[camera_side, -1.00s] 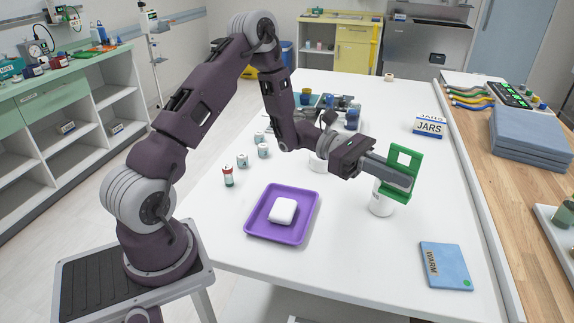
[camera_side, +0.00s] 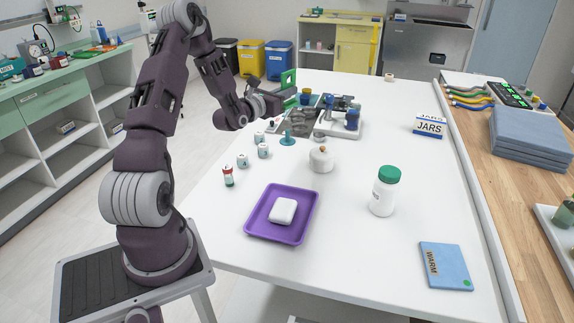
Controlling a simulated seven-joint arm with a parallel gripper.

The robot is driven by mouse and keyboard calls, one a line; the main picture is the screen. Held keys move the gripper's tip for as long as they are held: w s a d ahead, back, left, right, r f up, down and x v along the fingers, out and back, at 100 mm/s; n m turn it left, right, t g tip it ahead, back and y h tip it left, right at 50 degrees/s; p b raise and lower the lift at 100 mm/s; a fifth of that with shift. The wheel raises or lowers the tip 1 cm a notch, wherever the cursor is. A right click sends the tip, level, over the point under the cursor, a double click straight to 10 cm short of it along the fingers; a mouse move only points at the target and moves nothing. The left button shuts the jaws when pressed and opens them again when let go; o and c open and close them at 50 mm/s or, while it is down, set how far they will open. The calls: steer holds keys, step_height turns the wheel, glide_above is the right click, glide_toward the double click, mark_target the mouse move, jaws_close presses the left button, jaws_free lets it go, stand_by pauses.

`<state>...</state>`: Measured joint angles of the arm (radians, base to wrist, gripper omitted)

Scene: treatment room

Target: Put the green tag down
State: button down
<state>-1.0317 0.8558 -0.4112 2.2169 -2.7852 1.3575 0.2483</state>
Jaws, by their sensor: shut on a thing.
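The green tag (camera_side: 288,79) is a square green frame with an opening. My gripper (camera_side: 288,94) is shut on it and holds it up at the back left of the white table, near a grey tray with jars. The tag appears raised off the table, and the gripper partly hides its lower part. I cannot tell the exact height of the tag above the table.
A white bottle with a green cap (camera_side: 383,192) stands right of centre. A purple tray (camera_side: 250,226) holds a white block. A white lidded pot (camera_side: 321,160), several small vials and a blue WARM pad (camera_side: 445,266) stand or lie around. The table's middle right is clear.

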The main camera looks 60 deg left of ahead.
step_height(320, 180, down, 21)
steer(key=shift+f, duration=0.1)
stand_by(0.3)
steer(key=shift+f, duration=0.1)
steer(key=c, duration=1.6)
jaws_free()
